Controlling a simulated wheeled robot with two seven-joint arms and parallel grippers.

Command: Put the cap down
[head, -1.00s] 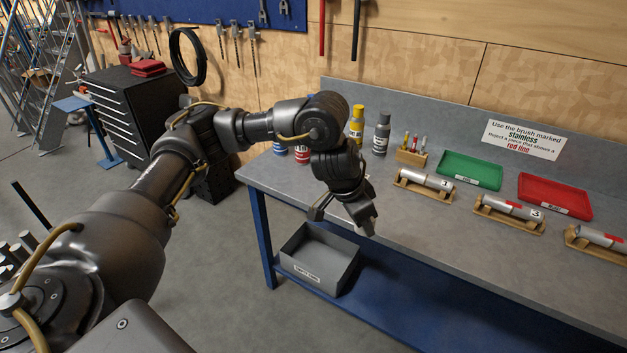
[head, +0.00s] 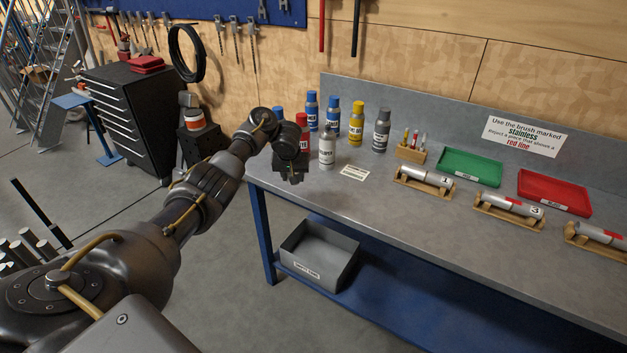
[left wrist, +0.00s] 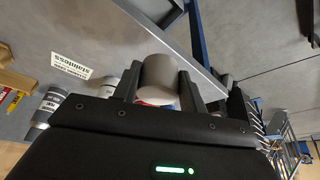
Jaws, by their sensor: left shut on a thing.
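My left gripper (head: 291,176) is over the left end of the workbench, beside the bottles, with its fingers pointing down. In the left wrist view, the left gripper (left wrist: 158,88) is shut on a plain grey cylindrical cap (left wrist: 160,77), held between its two fingers. The cap cannot be made out in the head view. Something white and red shows just behind the cap in the left wrist view. My right gripper is out of view.
More bottles, including a yellow one (head: 356,125) and a dark grey one (head: 381,132), stand behind. A small card (head: 354,172) lies on the workbench (head: 400,230). Brushes, green (head: 470,165) and red trays, and cradled tubes stand to the right. The bench front is clear.

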